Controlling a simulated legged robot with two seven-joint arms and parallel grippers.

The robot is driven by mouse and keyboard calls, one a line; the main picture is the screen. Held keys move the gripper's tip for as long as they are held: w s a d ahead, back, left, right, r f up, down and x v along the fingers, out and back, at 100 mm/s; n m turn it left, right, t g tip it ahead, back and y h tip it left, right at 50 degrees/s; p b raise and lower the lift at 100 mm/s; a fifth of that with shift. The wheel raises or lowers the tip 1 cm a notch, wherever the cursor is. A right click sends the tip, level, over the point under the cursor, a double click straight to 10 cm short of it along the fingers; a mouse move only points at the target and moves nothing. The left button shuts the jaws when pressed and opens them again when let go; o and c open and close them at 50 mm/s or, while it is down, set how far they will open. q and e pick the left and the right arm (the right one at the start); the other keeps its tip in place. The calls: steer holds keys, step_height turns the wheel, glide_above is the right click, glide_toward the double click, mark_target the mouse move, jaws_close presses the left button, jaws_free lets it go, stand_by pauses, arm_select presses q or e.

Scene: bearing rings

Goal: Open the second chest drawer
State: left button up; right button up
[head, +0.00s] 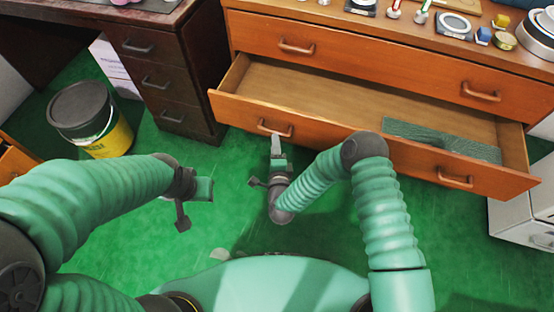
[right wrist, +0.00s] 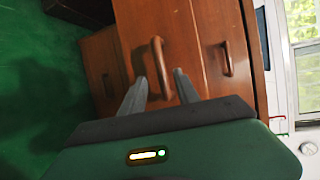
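The wooden chest (head: 370,48) stands at the back. Its second drawer (head: 330,118) is pulled out, showing a bare wooden floor and a green textured object (head: 440,140) inside at the right. The drawer has a left handle (head: 275,130) and a right handle (head: 455,180). My right gripper (head: 276,146) is at the left handle. In the right wrist view its two fingers (right wrist: 160,82) are apart, with the handle (right wrist: 158,62) between their tips; contact cannot be told. My left gripper (head: 196,202) hangs over the floor to the left, fingers apart and empty.
The top drawer (head: 360,50) above is shut. Small items, including a round tin (head: 504,39), stand on the chest top. A dark desk (head: 160,75) and a black-lidded bucket (head: 95,125) are at the left. A white cabinet (head: 520,215) is at the right. Green floor is open between.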

steer(key=a+p+v, duration=0.1)
steer(key=p+v, duration=0.1)
steer(key=v, duration=0.7)
steer(key=shift+s+d, duration=0.45)
steer(key=shift+d, duration=0.1)
